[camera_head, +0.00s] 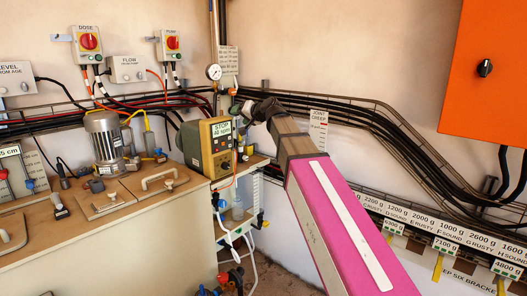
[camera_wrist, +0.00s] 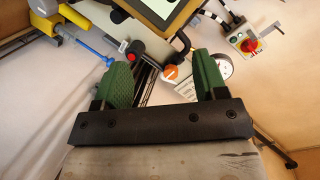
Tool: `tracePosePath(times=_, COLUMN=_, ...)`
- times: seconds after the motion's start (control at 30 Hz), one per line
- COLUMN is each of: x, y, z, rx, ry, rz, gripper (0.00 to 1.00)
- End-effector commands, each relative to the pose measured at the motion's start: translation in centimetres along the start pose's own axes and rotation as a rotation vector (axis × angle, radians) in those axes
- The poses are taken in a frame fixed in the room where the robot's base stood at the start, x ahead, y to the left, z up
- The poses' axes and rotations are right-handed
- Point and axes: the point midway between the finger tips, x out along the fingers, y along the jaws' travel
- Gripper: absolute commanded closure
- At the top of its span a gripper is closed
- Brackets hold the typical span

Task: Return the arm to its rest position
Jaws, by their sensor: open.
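My arm (camera_head: 340,225) shows in the head view as a pink link with a white stripe, reaching from the lower right up toward the back corner. My gripper (camera_head: 243,107) is at its far end, small and partly hidden by the wrist, in front of the pipe and gauge area. In the wrist view my gripper (camera_wrist: 163,84) has two green fingers held wide apart with nothing between them. Beyond the fingers are a red knob, an orange cap (camera_wrist: 170,72) and a round gauge (camera_wrist: 217,66). I cannot tell whether the fingers touch anything.
A grey-yellow pump box labelled STOP (camera_head: 208,147) stands close left of my gripper. A motor (camera_head: 104,140) stands on the tank lid at left. Cables run along the back wall. An orange cabinet (camera_head: 485,65) hangs at right above a row of labelled brackets (camera_head: 450,232).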

Motion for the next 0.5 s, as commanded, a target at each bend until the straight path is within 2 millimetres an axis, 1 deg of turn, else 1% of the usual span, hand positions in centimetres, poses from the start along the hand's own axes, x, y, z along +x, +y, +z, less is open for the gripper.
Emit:
tracePosePath(times=0.03, x=-0.1, y=1.3, z=0.9, rx=-0.001, ry=-0.014, rz=0.021, gripper=0.34)
tracePosePath(times=0.17, x=-0.3, y=4.9, z=3.3, rx=-0.008, ry=-0.060, rz=0.083, gripper=0.34)
tracePosePath(times=0.27, x=-0.7, y=8.5, z=6.0, rx=-0.013, ry=-0.111, rz=0.146, gripper=0.34)
tracePosePath(times=0.3, x=-1.0, y=10.2, z=7.3, rx=-0.016, ry=-0.135, rz=0.178, gripper=0.34)
tracePosePath(times=0.37, x=-1.5, y=13.0, z=9.4, rx=-0.018, ry=-0.177, rz=0.228, gripper=0.34)
tracePosePath(times=0.4, x=-1.9, y=14.8, z=10.8, rx=-0.020, ry=-0.205, rz=0.261, gripper=0.34)
tracePosePath(times=0.47, x=-2.7, y=17.4, z=13.0, rx=-0.022, ry=-0.248, rz=0.311, gripper=0.34)
tracePosePath(times=0.5, x=-3.3, y=19.0, z=14.3, rx=-0.022, ry=-0.276, rz=0.343, gripper=0.34)
